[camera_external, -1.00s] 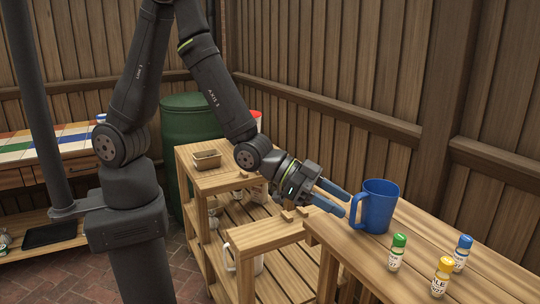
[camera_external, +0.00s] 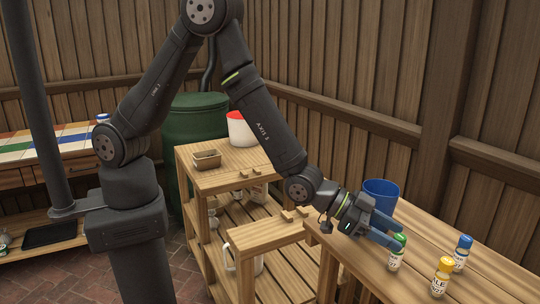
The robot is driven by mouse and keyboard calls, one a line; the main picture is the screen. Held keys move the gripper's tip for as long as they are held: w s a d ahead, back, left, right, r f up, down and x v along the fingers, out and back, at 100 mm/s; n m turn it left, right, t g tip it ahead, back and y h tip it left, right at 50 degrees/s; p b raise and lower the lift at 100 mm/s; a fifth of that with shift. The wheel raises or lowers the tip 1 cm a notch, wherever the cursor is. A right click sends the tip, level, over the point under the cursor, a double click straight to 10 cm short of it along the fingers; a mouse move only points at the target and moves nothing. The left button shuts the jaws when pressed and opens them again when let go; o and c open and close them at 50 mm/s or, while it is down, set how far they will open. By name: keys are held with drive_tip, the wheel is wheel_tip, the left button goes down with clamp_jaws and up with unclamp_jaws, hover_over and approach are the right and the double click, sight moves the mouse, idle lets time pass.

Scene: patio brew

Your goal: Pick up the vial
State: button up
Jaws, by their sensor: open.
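Three small vials stand upright on the wooden table at the right. The green-capped vial (camera_external: 397,254) is nearest my gripper, the yellow-capped vial (camera_external: 441,277) is at the front, and the blue-capped vial (camera_external: 462,252) is farther right. My gripper (camera_external: 398,242) is open, with its blue fingers at the green-capped vial's top. I cannot tell whether the fingers touch it or are on both sides of it. The task does not say which vial is meant.
A blue mug (camera_external: 381,193) stands just behind my gripper, partly hidden by it. The wooden table (camera_external: 490,285) is clear around the yellow and blue vials. A shelf unit (camera_external: 265,232) with a small tray (camera_external: 207,159) and a red-and-white container (camera_external: 240,130) stands left.

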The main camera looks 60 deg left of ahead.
sight(401, 236)
drive_tip(key=shift+f+x, duration=0.1)
drive_tip(key=shift+x, duration=1.05)
drive_tip(key=shift+f+x, duration=0.15)
drive_tip(key=shift+x, duration=1)
drive_tip(key=shift+s+a, duration=0.1)
drive_tip(key=c, duration=1.1)
drive_tip(key=shift+o, duration=0.2)
drive_tip(key=shift+r, duration=0.1)
drive_tip(key=shift+r, duration=0.45)
drive_tip(key=s+d+r, duration=0.2)
drive_tip(key=s+r, duration=0.8)
drive_tip(key=s, duration=0.1)
drive_tip(key=shift+s+d, duration=0.2)
drive_tip(key=shift+d, duration=0.2)
